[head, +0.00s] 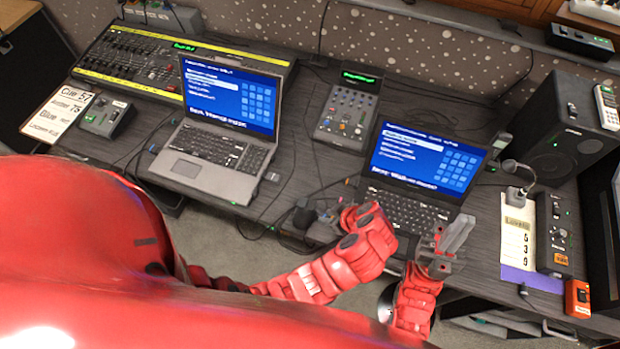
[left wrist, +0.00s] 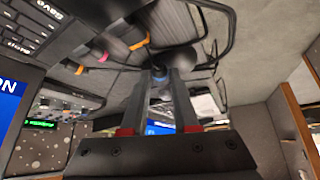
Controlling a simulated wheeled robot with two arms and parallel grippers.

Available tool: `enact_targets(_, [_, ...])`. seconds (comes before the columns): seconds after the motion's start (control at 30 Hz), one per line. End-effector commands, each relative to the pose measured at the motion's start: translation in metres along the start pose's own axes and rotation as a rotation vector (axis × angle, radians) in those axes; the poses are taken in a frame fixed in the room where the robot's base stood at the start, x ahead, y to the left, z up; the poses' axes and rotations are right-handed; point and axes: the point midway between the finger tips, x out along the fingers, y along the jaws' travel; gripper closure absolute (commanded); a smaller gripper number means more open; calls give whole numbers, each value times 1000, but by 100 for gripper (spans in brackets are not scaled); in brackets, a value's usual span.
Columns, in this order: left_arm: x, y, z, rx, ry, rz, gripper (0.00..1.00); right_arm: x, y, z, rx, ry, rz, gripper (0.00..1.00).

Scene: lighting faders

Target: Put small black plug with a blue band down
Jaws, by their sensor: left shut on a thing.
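The small black plug with a blue band (left wrist: 160,76) is between the fingertips of my left gripper (left wrist: 162,88) in the left wrist view. The blue shows between the two dark fingers, which are shut on it. A dark rounded shape lies just beyond the tips; I cannot tell whether the plug touches it. In the head view my left gripper (head: 320,230) is at the front desk edge between the two laptops, partly hidden by my red arm, and the plug cannot be made out. My right gripper (head: 455,237) points up in front of the right laptop; its finger gap is unclear.
The left laptop (head: 215,140) and right laptop (head: 415,180) flank the spot. A small mixer (head: 346,115) stands behind. Loose cables cross the desk (head: 300,150) between the laptops.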

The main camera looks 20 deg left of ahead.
Motion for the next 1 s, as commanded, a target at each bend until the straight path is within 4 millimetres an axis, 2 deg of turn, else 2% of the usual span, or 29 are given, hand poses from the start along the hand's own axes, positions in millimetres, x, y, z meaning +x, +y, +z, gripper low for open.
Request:
enact_targets(0.07, [-3,-10,3,-20,0,-15,100,4,0,-1,0,-1,0,100])
enact_targets(0.17, [3,-8,-1,-35,4,-21,100,1,0,0,0,-1,0,100])
enact_targets(0.37, [33,20,-33,-42,7,-17,100,-18,-1,3,0,-1,0,100])
enact_targets(0.67, [78,60,-77,-39,3,-19,100,-69,-3,12,0,0,0,100])
enact_targets(0.73, [71,65,-90,-35,3,-19,100,-52,-3,9,0,-1,0,100])
enact_targets(1.0, [83,74,-98,-34,1,-19,100,-46,-2,8,0,0,0,100])
